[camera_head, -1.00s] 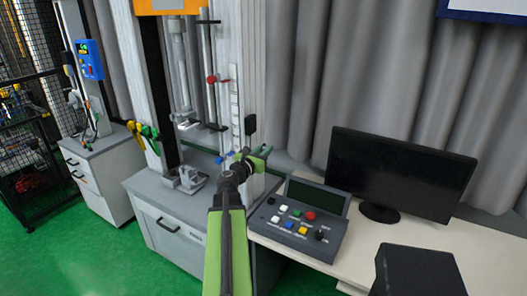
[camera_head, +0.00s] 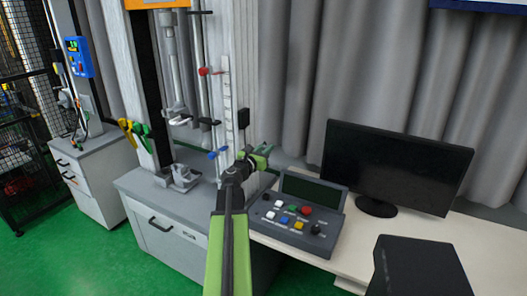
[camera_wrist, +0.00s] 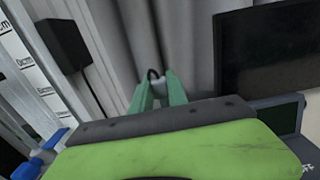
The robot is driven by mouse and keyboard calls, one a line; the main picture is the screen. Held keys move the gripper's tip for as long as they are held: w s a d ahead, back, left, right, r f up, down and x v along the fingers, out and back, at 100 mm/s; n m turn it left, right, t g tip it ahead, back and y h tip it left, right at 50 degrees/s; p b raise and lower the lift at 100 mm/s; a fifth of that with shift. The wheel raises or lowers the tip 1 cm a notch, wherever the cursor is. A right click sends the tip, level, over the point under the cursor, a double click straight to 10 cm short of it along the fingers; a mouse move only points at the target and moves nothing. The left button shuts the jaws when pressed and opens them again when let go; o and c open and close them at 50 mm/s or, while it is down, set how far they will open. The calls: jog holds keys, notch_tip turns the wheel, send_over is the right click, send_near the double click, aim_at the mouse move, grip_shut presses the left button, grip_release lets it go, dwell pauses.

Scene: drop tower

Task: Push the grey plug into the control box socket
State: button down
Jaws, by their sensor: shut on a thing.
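My gripper (camera_head: 262,157) is at the end of the green and black arm, beside the upper left corner of the control box (camera_head: 335,224) as seen in the head view. In the wrist view its two green fingers (camera_wrist: 157,92) are closed on a small grey plug (camera_wrist: 156,87) with a dark curved cable at its top. The plug cannot be made out in the head view. The control box is dark grey with a screen and coloured buttons on its sloped face. Its screen end (camera_wrist: 284,122) shows at lower right in the wrist view. I cannot make out the socket.
A black monitor (camera_head: 398,165) stands behind the box on the pale desk (camera_head: 335,265). A black case (camera_head: 420,270) stands at the front right. The drop tower (camera_head: 120,80) and its grey cabinet (camera_head: 165,235) are at left. Grey curtains (camera_head: 300,80) hang behind.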

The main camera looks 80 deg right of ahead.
aim_at(266, 199)
jog(key=shift+f+b, duration=10.35)
jog(key=shift+f, duration=0.3)
jog(key=shift+f, duration=0.25)
jog(key=shift+a, duration=0.1)
jog(key=c, duration=1.2)
grip_release()
jog(key=shift+a+b, duration=0.1)
jog(key=shift+b, duration=0.2)
